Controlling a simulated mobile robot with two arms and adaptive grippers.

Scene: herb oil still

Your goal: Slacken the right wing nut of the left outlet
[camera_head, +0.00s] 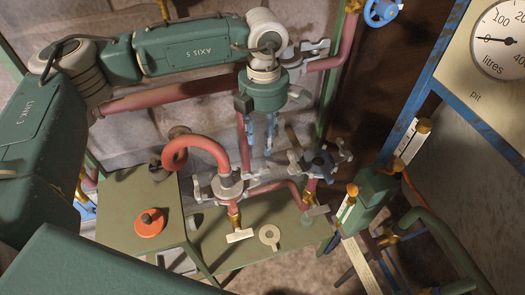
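The left outlet is probably the pale metal flange (228,186) under the curved pink pipe, with wing-shaped nuts on its sides. Its right wing nut (253,182) sits on the flange's right side; how tight it is cannot be told. My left gripper (259,146) points down above and a little right of this flange. Its two bluish fingers are apart with nothing seen between them, and it appears clear of the nut. My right gripper is not in view.
A second flange with a dark blue body (320,164) stands to the right. Pink pipes (208,144) surround the work area. A green bench plate (255,262) lies below with a loose-looking ring (269,237). An orange knob (150,222) is at left, a litre gauge (500,40) at upper right.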

